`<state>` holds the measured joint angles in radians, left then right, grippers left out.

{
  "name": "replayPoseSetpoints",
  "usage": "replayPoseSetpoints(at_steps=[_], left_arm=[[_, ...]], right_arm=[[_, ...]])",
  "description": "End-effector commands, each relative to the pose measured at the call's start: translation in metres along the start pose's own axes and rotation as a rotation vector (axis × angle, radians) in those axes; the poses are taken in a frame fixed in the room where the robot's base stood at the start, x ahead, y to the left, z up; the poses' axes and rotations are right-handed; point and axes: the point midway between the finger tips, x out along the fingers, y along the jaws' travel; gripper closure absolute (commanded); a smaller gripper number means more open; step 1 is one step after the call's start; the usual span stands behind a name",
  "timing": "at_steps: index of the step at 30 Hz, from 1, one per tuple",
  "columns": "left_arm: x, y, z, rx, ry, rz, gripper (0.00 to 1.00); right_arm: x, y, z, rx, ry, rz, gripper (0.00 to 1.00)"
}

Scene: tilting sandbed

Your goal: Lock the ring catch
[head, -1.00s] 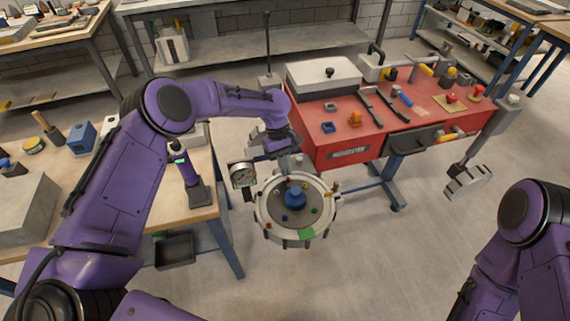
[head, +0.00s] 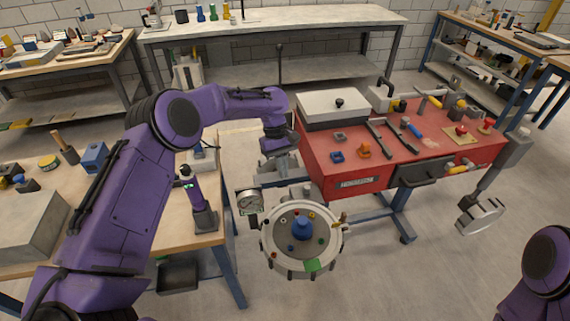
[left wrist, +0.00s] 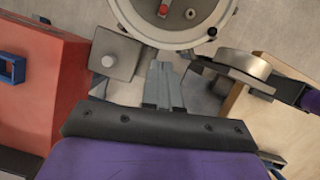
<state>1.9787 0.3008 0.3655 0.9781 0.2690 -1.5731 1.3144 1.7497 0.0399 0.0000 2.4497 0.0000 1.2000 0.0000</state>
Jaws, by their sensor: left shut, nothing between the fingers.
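A round ringed drum (head: 302,262) with a light rim stands in the middle of the head view. A blue knob (head: 302,228) stands at its centre. A brass-coloured piece (head: 341,219) sits at its right rim; I cannot tell whether this is the ring catch or how it is set. My left gripper (head: 281,152) is beyond the drum's far rim in the head view, apart from it. In the left wrist view its fingers (left wrist: 163,78) are shut and empty, pointing towards the rim (left wrist: 165,35). My right gripper is out of view.
A dial gauge (head: 249,202) is at the drum's left; it also shows in the left wrist view (left wrist: 240,68). A red tool cart (head: 345,180) stands behind right, a wooden bench (head: 175,240) at left. A grey fitting (head: 482,215) hangs at right.

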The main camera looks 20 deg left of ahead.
Motion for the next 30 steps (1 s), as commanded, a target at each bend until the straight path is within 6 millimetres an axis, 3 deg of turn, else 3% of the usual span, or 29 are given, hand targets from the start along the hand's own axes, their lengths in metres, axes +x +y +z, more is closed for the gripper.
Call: replayPoseSetpoints(at_steps=[7,22,30], left_arm=[[-0.027,0.000,0.000,0.000,0.000,-0.001,1.00],[-0.029,0.002,0.002,0.002,-0.001,-0.002,1.00],[-0.080,0.002,0.022,0.003,0.000,-0.002,1.00]], right_arm=[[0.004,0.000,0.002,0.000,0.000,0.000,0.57],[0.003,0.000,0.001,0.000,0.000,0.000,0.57],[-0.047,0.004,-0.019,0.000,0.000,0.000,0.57]])
